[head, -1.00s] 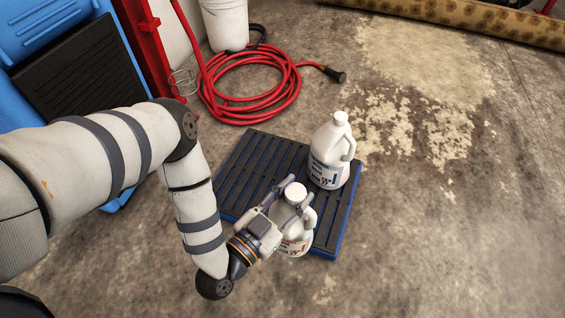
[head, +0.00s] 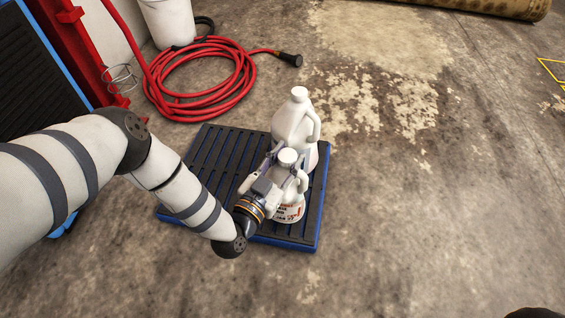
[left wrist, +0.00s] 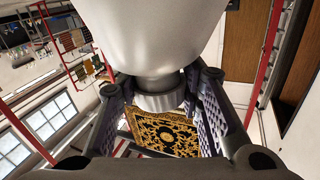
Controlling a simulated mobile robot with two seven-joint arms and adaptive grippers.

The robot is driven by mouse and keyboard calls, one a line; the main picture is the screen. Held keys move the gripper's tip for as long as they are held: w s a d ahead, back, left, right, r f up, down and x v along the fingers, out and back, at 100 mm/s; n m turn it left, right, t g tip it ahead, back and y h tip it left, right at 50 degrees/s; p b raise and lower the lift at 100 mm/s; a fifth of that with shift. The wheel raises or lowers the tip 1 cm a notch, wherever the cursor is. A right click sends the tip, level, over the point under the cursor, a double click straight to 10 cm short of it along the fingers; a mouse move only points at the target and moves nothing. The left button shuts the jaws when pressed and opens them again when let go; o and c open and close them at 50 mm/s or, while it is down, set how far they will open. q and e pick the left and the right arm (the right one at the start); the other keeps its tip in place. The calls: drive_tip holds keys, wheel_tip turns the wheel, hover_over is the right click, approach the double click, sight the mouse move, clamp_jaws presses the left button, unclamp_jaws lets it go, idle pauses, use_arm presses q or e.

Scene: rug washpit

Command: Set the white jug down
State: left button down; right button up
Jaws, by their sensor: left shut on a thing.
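My left gripper (head: 278,165) is shut on the neck of a white jug (head: 289,208) with a printed label and white cap. The held jug is upright over the front right part of the black-and-blue slatted pallet (head: 205,150); I cannot tell whether its base touches the slats. A second white jug (head: 296,122) with a handle stands just behind it and is partly hidden by it. In the left wrist view the held jug (left wrist: 150,35) fills the top, its neck between the fingers (left wrist: 160,98). My right gripper is not in view.
A coiled red hose (head: 205,85) lies behind the pallet, beside a white bucket (head: 168,22). A red post (head: 85,50) and a blue-edged black panel (head: 35,75) stand at the left. The concrete floor on the right is clear. A rolled rug (head: 490,6) lies at the back.

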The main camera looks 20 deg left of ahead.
use_arm(q)
wheel_tip(320, 180, down, 3)
drive_tip(key=shift+f+b, duration=0.15)
drive_tip(key=shift+b, duration=0.5)
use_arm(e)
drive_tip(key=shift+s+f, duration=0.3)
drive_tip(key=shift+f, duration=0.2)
use_arm(q)
drive_tip(key=c, duration=1.1)
unclamp_jaws()
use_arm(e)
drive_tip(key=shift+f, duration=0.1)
use_arm(q)
drive_tip(key=s+a+p, duration=0.1)
drive_tip(key=s+p, duration=0.3)
drive_tip(key=s, duration=0.8)
drive_tip(key=shift+a, duration=0.15)
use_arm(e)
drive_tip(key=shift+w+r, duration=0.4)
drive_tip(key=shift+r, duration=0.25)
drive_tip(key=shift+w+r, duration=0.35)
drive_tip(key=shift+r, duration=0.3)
